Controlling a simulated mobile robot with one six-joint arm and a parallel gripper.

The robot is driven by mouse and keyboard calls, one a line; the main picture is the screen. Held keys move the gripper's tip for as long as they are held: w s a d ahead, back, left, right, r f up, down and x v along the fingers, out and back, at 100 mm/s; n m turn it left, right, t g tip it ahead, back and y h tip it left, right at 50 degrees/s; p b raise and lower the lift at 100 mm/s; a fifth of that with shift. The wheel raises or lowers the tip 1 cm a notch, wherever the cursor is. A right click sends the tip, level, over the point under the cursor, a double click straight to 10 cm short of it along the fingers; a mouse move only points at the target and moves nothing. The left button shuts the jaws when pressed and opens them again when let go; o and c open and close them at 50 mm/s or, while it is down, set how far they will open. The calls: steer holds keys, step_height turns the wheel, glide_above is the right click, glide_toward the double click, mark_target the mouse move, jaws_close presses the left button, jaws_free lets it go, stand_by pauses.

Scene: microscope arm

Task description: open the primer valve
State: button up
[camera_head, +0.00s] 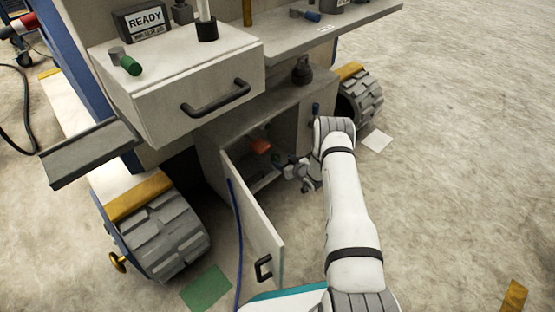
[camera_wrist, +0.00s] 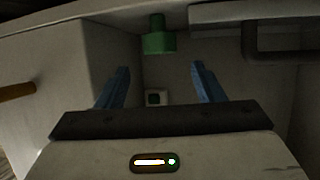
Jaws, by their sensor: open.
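No part is labelled as the primer valve, so I cannot tell for sure which one it is. An orange part (camera_head: 260,146) shows inside the open lower cabinet in the head view. In the wrist view a green knob-like part (camera_wrist: 159,42) sits ahead of and above my gripper (camera_wrist: 158,76), between the line of its two blue fingers. The fingers are apart with nothing between them, and do not appear to touch the green part. In the head view my gripper (camera_head: 296,172) is at the cabinet opening, right of the orange part.
The cabinet door (camera_head: 253,215) stands open, left of my arm. A drawer (camera_head: 185,95) with a dark handle (camera_head: 215,98) is above. Large wheels (camera_head: 165,238) flank the cabinet; open floor is at right.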

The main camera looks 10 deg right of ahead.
mark_target(276, 157)
steer(key=b+x, duration=0.2)
steer(key=x, duration=0.3)
steer(key=shift+w+f, duration=0.1)
steer(key=shift+f, duration=0.1)
steer(key=shift+w+a, duration=0.2)
steer(key=shift+w, duration=0.15)
steer(key=shift+c, duration=0.3)
steer(key=c, duration=0.9)
